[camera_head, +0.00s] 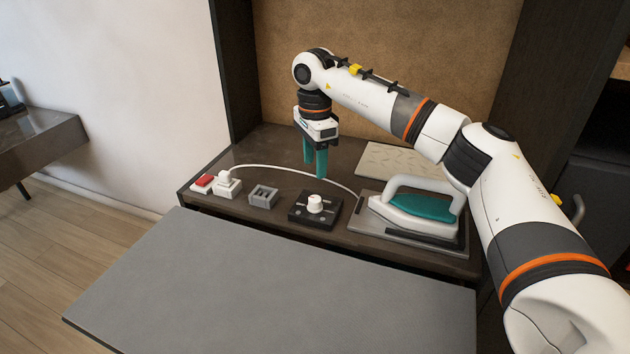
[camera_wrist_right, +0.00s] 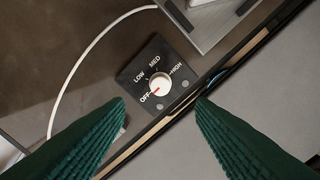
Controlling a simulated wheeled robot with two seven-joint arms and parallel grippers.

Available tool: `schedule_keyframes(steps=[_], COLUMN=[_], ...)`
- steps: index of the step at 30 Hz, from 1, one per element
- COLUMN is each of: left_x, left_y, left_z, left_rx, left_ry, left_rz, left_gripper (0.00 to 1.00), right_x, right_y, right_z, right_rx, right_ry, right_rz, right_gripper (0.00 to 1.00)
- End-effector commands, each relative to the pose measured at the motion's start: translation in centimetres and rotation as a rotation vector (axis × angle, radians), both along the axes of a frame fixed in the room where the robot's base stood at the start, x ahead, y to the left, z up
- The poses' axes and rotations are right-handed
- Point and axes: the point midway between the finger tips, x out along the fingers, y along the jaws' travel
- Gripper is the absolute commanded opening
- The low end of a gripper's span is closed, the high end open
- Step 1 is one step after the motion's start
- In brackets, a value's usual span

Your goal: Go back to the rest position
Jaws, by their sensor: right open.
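My right gripper (camera_head: 315,168) hangs fingers-down above the vanity shelf (camera_head: 240,152), behind the dial box as seen in the head view. Its two green fingers are apart with nothing between them; they also show in the right wrist view (camera_wrist_right: 160,103). The black dial box (camera_head: 311,222) with a white knob (camera_head: 315,203) is below and apart from the fingers. In the right wrist view the knob (camera_wrist_right: 160,84) has its red mark toward OFF. My left gripper is not in view.
A white and teal iron (camera_head: 418,207) rests on a grey plate (camera_head: 378,230) at the right. Its white cord runs to a plug (camera_head: 226,178) beside a red switch (camera_head: 203,181). A small grey square holder (camera_head: 263,196) stands between. A grey board (camera_head: 270,290) lies in front.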

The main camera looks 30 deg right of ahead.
Motion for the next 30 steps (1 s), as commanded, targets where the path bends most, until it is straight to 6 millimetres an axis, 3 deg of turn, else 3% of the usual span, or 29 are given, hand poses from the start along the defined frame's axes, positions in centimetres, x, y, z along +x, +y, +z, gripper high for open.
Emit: schedule_keyframes(steps=[6,22,25,30], left_x=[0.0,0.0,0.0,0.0], left_y=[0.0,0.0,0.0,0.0], left_z=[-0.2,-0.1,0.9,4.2], left_rx=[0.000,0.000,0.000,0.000], left_ry=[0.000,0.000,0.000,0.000], left_rz=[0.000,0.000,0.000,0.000], left_gripper=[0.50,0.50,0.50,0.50], right_x=[0.0,0.0,0.0,0.0], right_y=[0.0,0.0,0.0,0.0], right_z=[2.1,2.3,3.3,6.6], right_rx=[0.000,0.000,0.000,0.000], right_ry=[0.000,0.000,0.000,0.000], right_rz=[-0.001,-0.001,-0.001,-0.001], right_gripper=[0.50,0.50,0.50,0.50])
